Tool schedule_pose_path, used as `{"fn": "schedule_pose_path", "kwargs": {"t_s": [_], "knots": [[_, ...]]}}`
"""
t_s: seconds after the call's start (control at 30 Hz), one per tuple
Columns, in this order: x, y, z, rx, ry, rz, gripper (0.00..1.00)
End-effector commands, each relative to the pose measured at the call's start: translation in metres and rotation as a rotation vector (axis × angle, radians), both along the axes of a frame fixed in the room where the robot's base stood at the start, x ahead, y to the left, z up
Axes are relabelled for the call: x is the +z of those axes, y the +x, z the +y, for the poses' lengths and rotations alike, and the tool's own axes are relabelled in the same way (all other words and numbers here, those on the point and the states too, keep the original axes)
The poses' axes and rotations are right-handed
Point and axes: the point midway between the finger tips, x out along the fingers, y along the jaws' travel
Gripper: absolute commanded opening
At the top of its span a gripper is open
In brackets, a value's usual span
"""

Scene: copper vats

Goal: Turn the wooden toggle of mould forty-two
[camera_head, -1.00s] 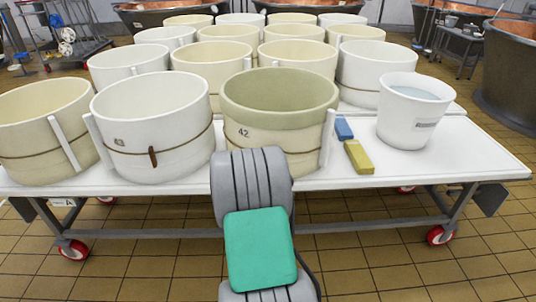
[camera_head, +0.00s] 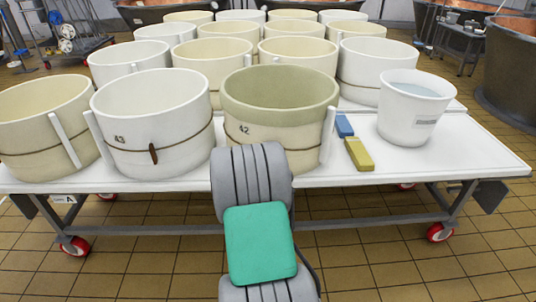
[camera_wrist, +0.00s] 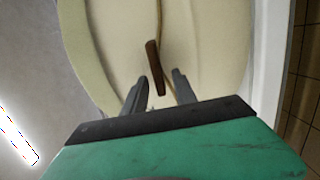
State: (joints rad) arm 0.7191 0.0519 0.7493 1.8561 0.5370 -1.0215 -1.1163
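Mould forty-two (camera_head: 262,125) is a cream round hoop with a greenish upper band, standing at the front edge of the white table. Its number shows on its left front. In the wrist view, the mould's wall (camera_wrist: 210,45) fills the middle, with a cord running to a dark brown wooden toggle (camera_wrist: 154,66). The toggle lies slightly tilted, its lower end between the two fingers. My gripper (camera_wrist: 160,83) is open, with a gap visible on each side of the toggle. In the head view my arm hides the toggle and the fingers.
Mould forty-three (camera_head: 150,130), with its own toggle, stands left of forty-two. More moulds stand behind. The table's (camera_head: 460,155) right end is clear.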

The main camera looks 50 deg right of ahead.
Motion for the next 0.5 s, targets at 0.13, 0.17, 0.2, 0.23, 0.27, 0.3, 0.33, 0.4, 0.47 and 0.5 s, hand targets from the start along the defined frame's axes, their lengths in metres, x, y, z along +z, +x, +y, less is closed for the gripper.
{"fn": "schedule_pose_path", "kwargs": {"t_s": [0.13,0.17,0.2,0.23,0.27,0.3,0.33,0.4,0.47,0.5], "knots": [[0.0,-0.002,0.003,0.0,-0.001,0.001,0.34],[0.0,-0.003,0.006,0.001,0.001,0.001,0.34],[0.0,-0.006,0.011,0.001,0.0,0.001,0.34],[0.0,-0.009,0.016,0.002,0.001,0.001,0.34],[-0.001,-0.012,0.021,0.003,0.0,0.002,0.34],[-0.001,-0.017,0.029,0.004,-0.001,0.002,0.34],[-0.001,-0.02,0.034,0.004,-0.001,0.002,0.34],[-0.001,-0.029,0.046,0.004,-0.002,0.001,0.34],[-0.001,-0.034,0.055,0.004,-0.001,0.0,0.34],[-0.001,-0.037,0.059,0.003,-0.001,0.0,0.34]]}}
